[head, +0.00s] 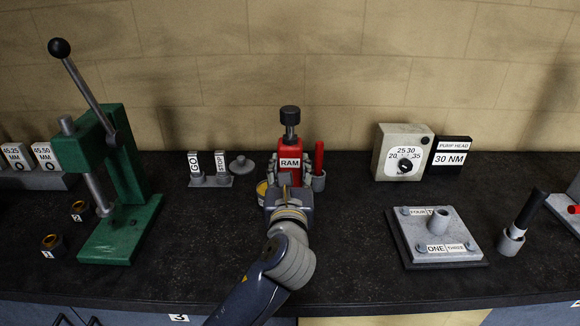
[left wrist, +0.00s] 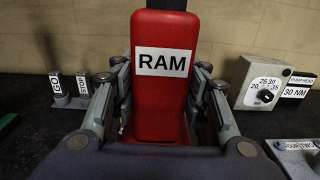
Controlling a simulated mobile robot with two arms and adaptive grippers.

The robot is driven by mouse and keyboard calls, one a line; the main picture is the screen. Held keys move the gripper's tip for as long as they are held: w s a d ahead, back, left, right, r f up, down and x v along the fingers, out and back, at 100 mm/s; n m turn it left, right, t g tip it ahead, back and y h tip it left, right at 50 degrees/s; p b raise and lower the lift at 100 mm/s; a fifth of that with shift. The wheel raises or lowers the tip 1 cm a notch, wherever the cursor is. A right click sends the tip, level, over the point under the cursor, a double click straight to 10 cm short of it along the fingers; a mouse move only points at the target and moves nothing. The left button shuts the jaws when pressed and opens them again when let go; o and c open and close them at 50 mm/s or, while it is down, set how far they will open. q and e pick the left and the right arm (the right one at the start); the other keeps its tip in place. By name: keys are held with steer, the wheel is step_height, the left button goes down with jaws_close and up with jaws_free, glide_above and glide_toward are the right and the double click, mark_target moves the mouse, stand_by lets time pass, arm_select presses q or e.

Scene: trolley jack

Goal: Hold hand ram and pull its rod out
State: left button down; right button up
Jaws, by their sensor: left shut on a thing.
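The hand ram (head: 290,154) is a red upright body with a white RAM label, standing on the dark bench. It fills the middle of the left wrist view (left wrist: 165,100). Its rod (head: 290,125) with a black knob stands up from its top in the head view. My left gripper (head: 290,170) is shut on the red body, one finger on each side, below the knob; the fingers show on both sides in the left wrist view. The foot of the ram is hidden behind my gripper. My right gripper is in neither view.
A holder with a red handle (head: 319,160) stands close right of the ram, and a yellow tin (head: 262,190) close left. GO and STOP gauges (head: 208,170) are further left, beside a green press (head: 125,190). A torque dial box (head: 402,153) and a grey plate (head: 440,240) are at right.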

arm_select(q)
steer(key=shift+f, duration=8.75)
steer(key=shift+f, duration=0.2)
steer(key=shift+f, duration=0.3)
